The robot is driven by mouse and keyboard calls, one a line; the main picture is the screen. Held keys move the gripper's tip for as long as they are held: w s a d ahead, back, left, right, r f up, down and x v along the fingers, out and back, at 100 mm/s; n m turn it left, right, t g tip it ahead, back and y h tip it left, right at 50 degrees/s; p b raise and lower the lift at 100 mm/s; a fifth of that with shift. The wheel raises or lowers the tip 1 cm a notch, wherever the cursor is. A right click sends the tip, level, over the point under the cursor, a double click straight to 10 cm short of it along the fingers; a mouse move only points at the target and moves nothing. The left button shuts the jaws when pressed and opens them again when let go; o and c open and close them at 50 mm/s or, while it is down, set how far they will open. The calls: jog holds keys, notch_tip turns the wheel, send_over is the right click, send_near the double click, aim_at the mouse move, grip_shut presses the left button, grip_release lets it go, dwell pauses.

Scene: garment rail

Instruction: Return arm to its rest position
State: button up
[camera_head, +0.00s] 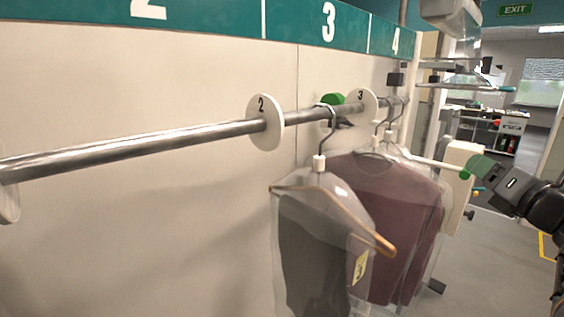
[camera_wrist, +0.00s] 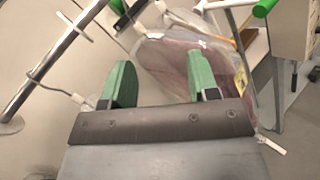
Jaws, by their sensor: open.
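My gripper (camera_head: 482,167) is at the right in the head view, beside the garments and apart from the rail. In the wrist view its two green fingers (camera_wrist: 161,82) stand wide apart, with nothing seen held between them. The metal rail (camera_head: 200,134) runs along the wall from the left towards the back right. A dark garment in clear plastic (camera_head: 312,245) hangs on a wooden hanger with a yellow tag. Maroon garments in clear plastic (camera_head: 400,215) hang just behind it. Most of my arm is outside the head view.
Round white dividers marked 2 (camera_head: 262,135) and 3 (camera_head: 369,97) sit on the rail. A white rod with a green end cap (camera_head: 465,174) reaches close to my gripper. A trolley (camera_head: 500,125) stands farther back. Grey floor (camera_head: 475,275) shows clear at the right.

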jog(key=s+d+f+m+g+h, duration=0.1)
jog(key=d+f+m+g+h, duration=0.1)
jog(key=d+m+h, duration=0.5)
jog(key=s+d+f+m+g+h, duration=0.1)
jog(key=f+m+h, duration=0.25)
jog(key=m, duration=0.75)
jog(key=s+a+f+m+g, duration=0.1)
jog(key=a+f+m+g, duration=0.25)
jog(key=f+m, duration=0.25)
jog(key=s+a+f+m+g, duration=0.2)
jog(key=f+m+g, duration=0.2)
jog(key=f+m, duration=0.25)
jog(key=s+a+f+g+y, duration=0.1)
jog(key=s+a+f+y, duration=0.1)
jog(key=a, duration=0.6)
jog(key=s+a+f+m+g+y, duration=0.1)
jog(key=s+a+f+g+y, duration=0.1)
jog(key=a+f, duration=0.3)
jog(key=s+a+f+g+y, duration=0.1)
jog(key=a+f+y, duration=0.3)
jog(key=a, duration=0.8)
jog(key=shift+s+a, duration=0.35)
jog(key=shift+s, duration=0.2)
jog(key=shift+f+y, duration=0.1)
jog(key=shift+y, duration=0.15)
jog(key=shift+c, duration=0.4)
